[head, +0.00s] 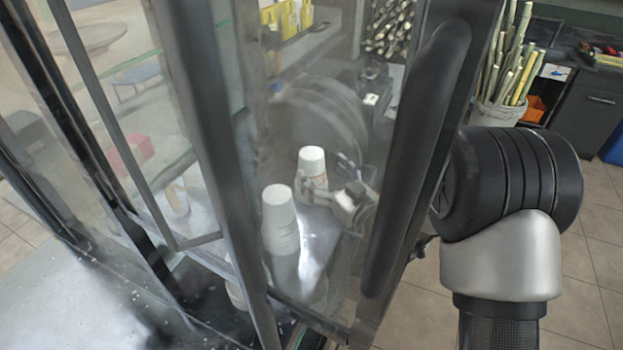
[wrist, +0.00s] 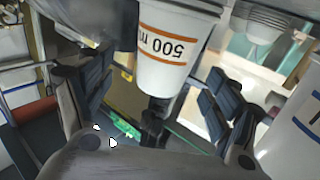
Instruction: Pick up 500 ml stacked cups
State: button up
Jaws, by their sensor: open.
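A white cup stack with an orange-banded "500 m…" label (wrist: 170,45) stands between the fingers of my gripper (wrist: 157,75) in the wrist view, its lettering upside down. The fingers are open, with a gap on each side of the cup. In the head view, seen through glass, a far white stack (head: 312,160) stands bottom-up beside my gripper (head: 342,184). It appears to be the same stack. A nearer, taller white stack (head: 280,215) stands to its left, its label too blurred to read.
Dark-framed glass panels (head: 350,335) stand between the head camera and the cups. Another white cup (wrist: 297,130) is close on the right in the wrist view. A bucket of sugarcane (head: 497,112) stands at the back right.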

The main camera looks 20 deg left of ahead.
jog(key=x, duration=0.2)
jog(key=b+x, duration=0.1)
jog(key=x, duration=0.1)
jog(key=shift+s+a+f, duration=0.1)
jog(key=shift+s+f, duration=0.1)
jog(key=shift+f, duration=0.05)
jog(key=shift+w+a+r, duration=0.1)
jog(key=shift+w+a, duration=0.25)
jog(key=shift+a, duration=0.05)
jog(key=shift+c, duration=0.4)
jog(key=c, duration=1.1)
jog(key=shift+c, duration=0.3)
jog(key=shift+r, duration=0.1)
